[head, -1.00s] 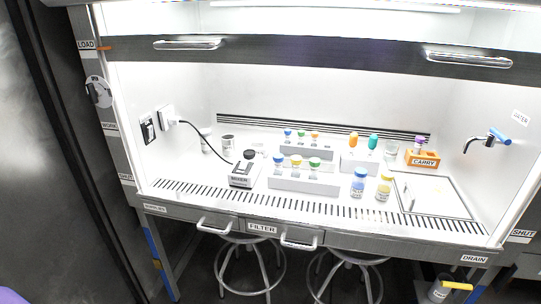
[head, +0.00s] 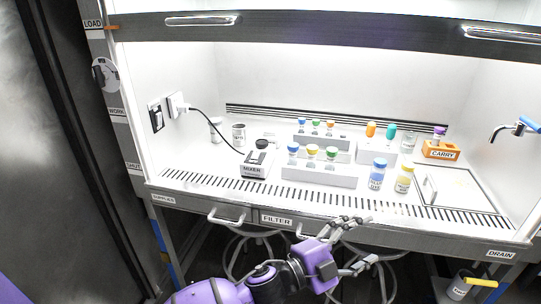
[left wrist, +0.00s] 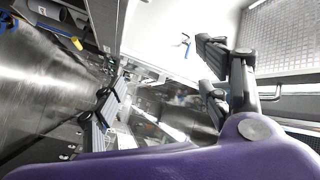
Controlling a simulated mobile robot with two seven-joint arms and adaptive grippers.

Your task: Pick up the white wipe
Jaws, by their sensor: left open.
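I cannot make out the white wipe for certain against the bright white work surface (head: 225,165) in the head view. My left gripper (head: 363,243), with a purple body, is open and empty in front of the cabinet's front edge, near the handle right of the FILTER label. In the left wrist view its two dark ribbed fingers (left wrist: 160,85) are spread wide with nothing between them. My right gripper is not in view.
A mixer (head: 255,164) with a cord stands left of centre. Tube racks (head: 318,175), a blue-capped bottle (head: 377,174), a yellow-capped bottle (head: 403,179) and an orange CARRY holder (head: 441,152) stand to the right. Stools (head: 250,245) are below. The slotted front strip looks largely clear.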

